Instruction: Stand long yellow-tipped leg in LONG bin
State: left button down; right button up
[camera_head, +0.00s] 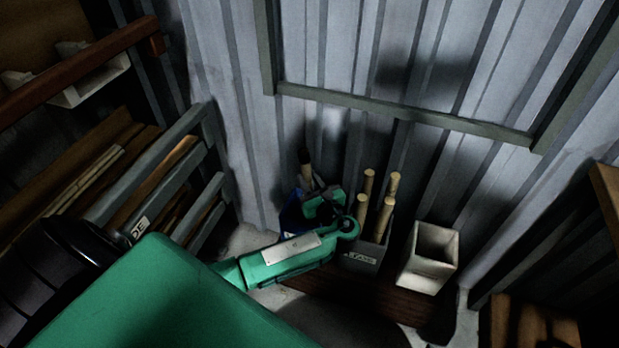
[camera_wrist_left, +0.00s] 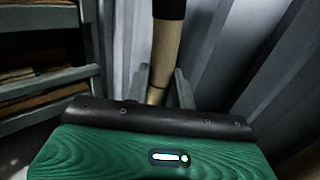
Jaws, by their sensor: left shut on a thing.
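A long tan leg with a dark upper end stands almost upright in the head view (camera_head: 305,172). It also shows in the left wrist view (camera_wrist_left: 166,55), between the two grey fingers. My left gripper (camera_head: 320,207) is shut on this leg. The leg's lower end is hidden behind the gripper, and no yellow tip shows. A dark blue bin (camera_head: 290,218) is just behind and left of the gripper; I cannot tell whether the leg is inside it. A grey labelled bin (camera_head: 362,258) right of the gripper holds several upright tan sticks (camera_head: 383,218); its label is not clearly readable.
An empty white square bin (camera_head: 431,262) stands right of the grey bin. A corrugated metal wall (camera_head: 340,60) with a frame bar (camera_head: 400,113) rises close behind. A slatted rack (camera_head: 165,170) is on the left. A wooden stack (camera_head: 530,325) is at lower right.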

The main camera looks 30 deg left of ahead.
pick_arm(q)
jog(key=shift+f, duration=0.1)
pick_arm(e)
jog(key=shift+a, duration=0.1)
pick_arm(q)
jog(key=c, duration=1.1)
grip_release()
jog(key=p+v, duration=0.2)
jog(key=v, duration=1.1)
jog(key=shift+d, duration=0.4)
pick_arm(e)
jog(key=d+g, duration=0.1)
jog(key=s+d+g+h, duration=0.1)
jog(key=d, duration=0.2)
jog(key=shift+s+g+h, duration=0.25)
jog(key=shift+g+h, duration=0.15)
pick_arm(q)
jog(key=shift+s, duration=0.2)
